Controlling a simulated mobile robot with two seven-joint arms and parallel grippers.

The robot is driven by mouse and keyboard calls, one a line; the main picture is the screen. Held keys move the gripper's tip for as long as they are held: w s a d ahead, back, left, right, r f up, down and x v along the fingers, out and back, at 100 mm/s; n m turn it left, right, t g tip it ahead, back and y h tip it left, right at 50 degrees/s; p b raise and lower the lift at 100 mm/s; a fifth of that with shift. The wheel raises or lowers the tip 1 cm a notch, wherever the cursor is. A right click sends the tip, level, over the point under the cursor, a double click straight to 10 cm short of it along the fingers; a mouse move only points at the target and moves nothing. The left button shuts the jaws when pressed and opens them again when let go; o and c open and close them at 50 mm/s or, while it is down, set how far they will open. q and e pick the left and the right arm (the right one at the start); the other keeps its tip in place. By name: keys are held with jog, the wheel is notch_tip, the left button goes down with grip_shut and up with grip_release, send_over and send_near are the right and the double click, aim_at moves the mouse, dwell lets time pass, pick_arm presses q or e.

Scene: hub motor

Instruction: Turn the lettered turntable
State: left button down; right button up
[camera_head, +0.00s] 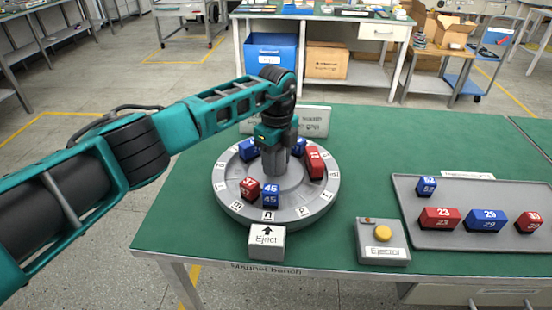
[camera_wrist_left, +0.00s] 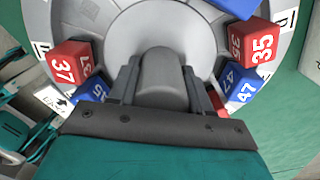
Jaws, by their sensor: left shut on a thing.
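The round grey turntable (camera_head: 230,205) sits on the green bench, with lettered white tags around its rim. Red and blue numbered blocks stand on it, including red 37 (camera_head: 250,188), blue 45 (camera_head: 270,197) and a tall red one (camera_head: 315,163). My left gripper (camera_head: 278,152) reaches down over the turntable's middle. In the left wrist view its fingers are shut on the rounded grey central knob (camera_wrist_left: 162,72), one on each side. That view also shows red 35 (camera_wrist_left: 253,43) and blue 47 (camera_wrist_left: 238,88). My right gripper is not in view.
An "Eject" marker block (camera_head: 267,242) with an arrow stands at the turntable's front edge. A box with a yellow button (camera_head: 383,234) is right of it. A grey tray (camera_head: 470,180) holds several red and blue blocks. A sign (camera_head: 315,120) stands behind the turntable.

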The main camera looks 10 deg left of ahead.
pick_arm(q)
jog(key=shift+c, duration=2.4)
grip_release()
jog(key=shift+r, duration=0.1)
notch_tip(320, 180, up, 13)
jog(key=shift+f, duration=0.1)
